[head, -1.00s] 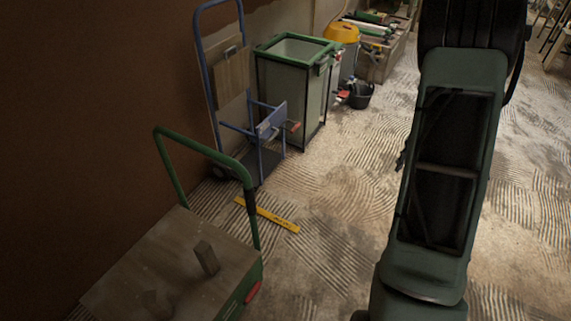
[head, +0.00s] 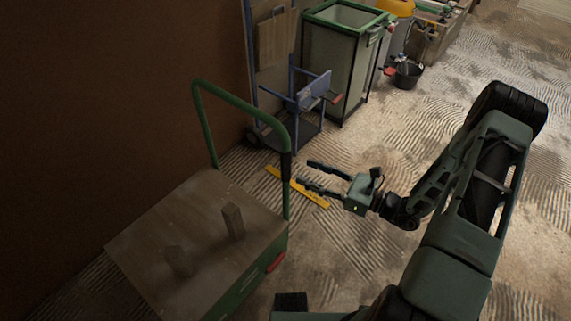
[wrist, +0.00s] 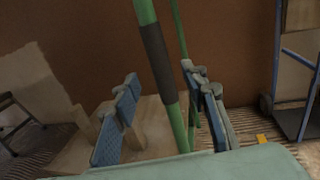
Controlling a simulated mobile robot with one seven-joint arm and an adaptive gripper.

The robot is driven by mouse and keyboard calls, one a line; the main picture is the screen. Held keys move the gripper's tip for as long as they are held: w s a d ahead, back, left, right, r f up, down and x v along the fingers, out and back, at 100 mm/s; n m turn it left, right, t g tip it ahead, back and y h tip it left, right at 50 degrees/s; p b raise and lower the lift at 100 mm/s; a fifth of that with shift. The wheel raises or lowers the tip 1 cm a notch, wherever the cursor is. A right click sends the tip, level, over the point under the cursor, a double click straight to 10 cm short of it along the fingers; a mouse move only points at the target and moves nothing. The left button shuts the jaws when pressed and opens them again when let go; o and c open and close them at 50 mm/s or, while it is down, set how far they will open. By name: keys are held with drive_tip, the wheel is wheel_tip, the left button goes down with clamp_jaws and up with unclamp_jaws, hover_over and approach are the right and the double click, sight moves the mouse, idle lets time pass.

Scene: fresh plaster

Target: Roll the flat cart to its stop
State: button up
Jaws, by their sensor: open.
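The flat cart (head: 150,240) has a brown wooden deck and a tall green hoop handle, and stands at lower left by the brown wall. A dark sleeve (head: 286,166) covers part of the handle's near upright. A yellow strip (head: 274,172) lies on the floor beyond the cart; whether it is the stop I cannot tell. My gripper (head: 303,173) is open and empty, just right of the sleeved upright, fingers pointing at it. In the wrist view the sleeve (wrist: 159,60) shows between the blue-padded fingers (wrist: 168,108), seemingly ahead of their tips.
Two small blocks (head: 232,222) stand on the deck. The ridged, plaster-smeared floor right of the cart is open apart from my arm.

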sight(286, 164)
drive_tip(key=b+x, duration=0.1)
drive_tip(key=x, duration=0.7)
clamp_jaws()
